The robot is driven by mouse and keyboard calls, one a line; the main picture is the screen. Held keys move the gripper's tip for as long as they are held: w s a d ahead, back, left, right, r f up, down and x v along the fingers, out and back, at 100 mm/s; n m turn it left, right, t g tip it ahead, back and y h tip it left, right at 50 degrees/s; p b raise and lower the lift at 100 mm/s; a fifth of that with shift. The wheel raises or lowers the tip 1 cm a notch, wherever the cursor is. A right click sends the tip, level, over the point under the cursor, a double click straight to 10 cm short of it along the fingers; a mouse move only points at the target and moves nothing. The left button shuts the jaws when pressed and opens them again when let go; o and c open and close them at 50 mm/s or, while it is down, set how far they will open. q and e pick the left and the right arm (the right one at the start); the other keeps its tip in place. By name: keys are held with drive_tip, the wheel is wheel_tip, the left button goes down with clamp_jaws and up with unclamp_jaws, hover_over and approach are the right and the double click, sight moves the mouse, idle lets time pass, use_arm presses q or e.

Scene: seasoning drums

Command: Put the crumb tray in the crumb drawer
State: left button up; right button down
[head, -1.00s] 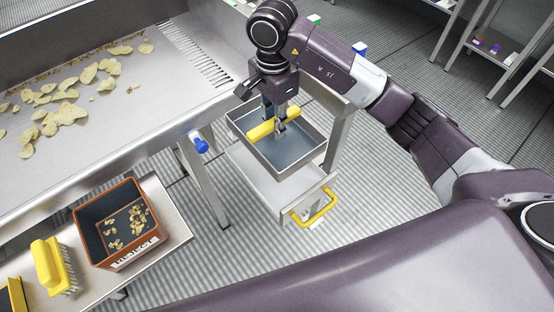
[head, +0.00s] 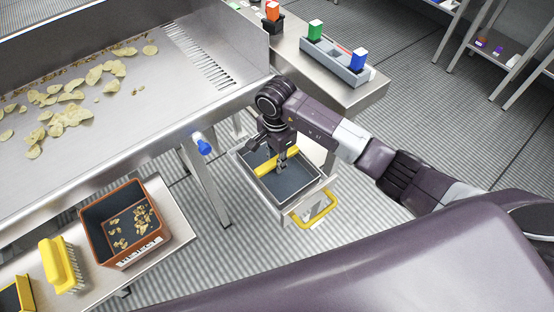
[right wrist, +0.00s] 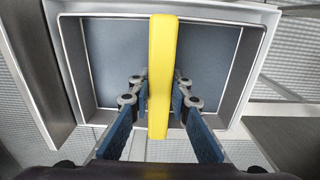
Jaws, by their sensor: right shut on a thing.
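The crumb tray (head: 296,187) is a grey, dark-floored tray with a yellow bar handle (head: 268,167) across its middle. My right gripper (head: 282,157) is shut on this handle. The right wrist view shows a finger on each side of the yellow bar (right wrist: 160,75) and the tray floor (right wrist: 112,60) empty. The crumb drawer (head: 331,180) is pulled out under the conveyor end, with a yellow pull (head: 314,209) on its front. The tray sits low, within the drawer's outline; whether it touches the drawer's bottom I cannot tell. My left gripper is not in view.
A steel conveyor (head: 130,100) with chips stands at the left. A blue knob (head: 202,144) juts out near its leg. An orange-brown reject bin (head: 88,235) and a yellow brush (head: 60,265) sit on the lower bench. A side table (head: 375,92) holds coloured blocks in a rack.

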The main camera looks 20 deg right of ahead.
drive_tip(key=shift+f, duration=0.15)
drive_tip(key=c, duration=1.8)
unclamp_jaws()
drive_tip(key=shift+r, duration=0.4)
wheel_tip(320, 180, up, 12)
drive_tip(key=b, duration=0.2)
drive_tip(key=shift+f, duration=0.2)
